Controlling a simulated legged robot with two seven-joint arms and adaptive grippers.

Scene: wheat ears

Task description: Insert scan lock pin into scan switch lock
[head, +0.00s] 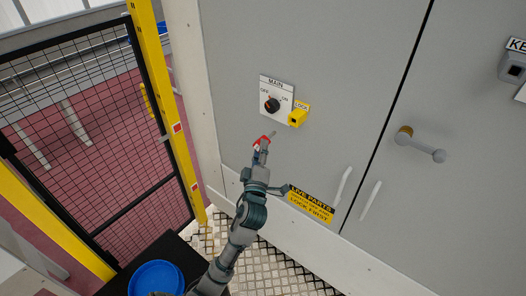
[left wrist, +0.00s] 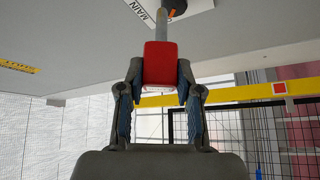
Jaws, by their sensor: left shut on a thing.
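My left gripper (head: 260,150) is shut on the red head of the lock pin (head: 263,141), whose grey shaft points up and right toward the cabinet. In the left wrist view the red head (left wrist: 160,64) sits between the two fingers (left wrist: 160,88), with the grey shaft running up beyond it. The yellow scan switch lock (head: 298,117), labelled LOCK, is on the grey cabinet, right of the MAIN switch (head: 272,104). The pin tip is below and left of the lock, apart from it. My right gripper is not in view.
A yellow-framed mesh fence (head: 90,130) stands at left. A blue round dish (head: 156,279) is at bottom left.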

